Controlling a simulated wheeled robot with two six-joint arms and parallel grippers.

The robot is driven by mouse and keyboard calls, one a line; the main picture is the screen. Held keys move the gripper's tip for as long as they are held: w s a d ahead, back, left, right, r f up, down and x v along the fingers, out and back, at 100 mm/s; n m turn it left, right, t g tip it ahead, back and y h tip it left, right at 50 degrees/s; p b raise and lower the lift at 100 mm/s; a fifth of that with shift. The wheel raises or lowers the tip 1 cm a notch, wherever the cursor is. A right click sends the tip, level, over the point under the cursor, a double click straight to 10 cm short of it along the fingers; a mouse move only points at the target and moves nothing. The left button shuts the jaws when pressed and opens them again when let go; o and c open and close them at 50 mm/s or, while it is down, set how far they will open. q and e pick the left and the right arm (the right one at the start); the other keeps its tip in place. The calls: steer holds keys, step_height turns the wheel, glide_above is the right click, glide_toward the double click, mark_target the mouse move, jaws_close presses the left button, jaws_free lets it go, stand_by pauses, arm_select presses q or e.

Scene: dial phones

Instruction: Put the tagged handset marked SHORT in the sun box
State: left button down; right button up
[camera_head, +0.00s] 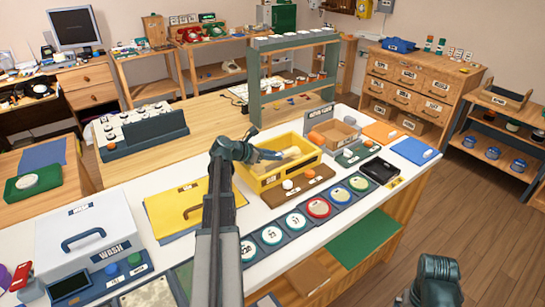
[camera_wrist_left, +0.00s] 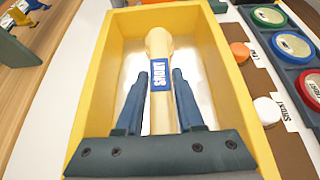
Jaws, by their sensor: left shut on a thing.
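The cream handset (camera_wrist_left: 158,45) has a blue tag marked SHORT and is seen from above in the left wrist view. It also shows in the head view (camera_head: 291,153), inside the outline of the yellow box (camera_head: 262,180), which has a small label on its front that I take for the sun box. My left gripper (camera_head: 268,155) is shut on the handset; in the left wrist view its blue fingers (camera_wrist_left: 161,85) lie on both sides of the tag. Whether the handset touches the box floor is unclear. My right gripper is out of view; only part of that arm shows.
A flat yellow lid-like panel (camera_head: 186,208) lies left of the box. A row of round colored dials (camera_head: 318,207) runs along the front. A white WASH box (camera_head: 88,235) is at left.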

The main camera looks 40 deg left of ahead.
arm_select(q)
steer(key=c, duration=0.5)
jaws_free()
steer(key=shift+r, duration=0.1)
steer(key=shift+s+r+p, duration=0.15)
steer(key=shift+r+p, duration=0.1)
steer(key=shift+p, duration=0.2)
steer(key=p+v, duration=0.5)
steer(key=v, duration=0.6)
steer(key=shift+s+a, duration=0.1)
steer(key=shift+s, duration=0.15)
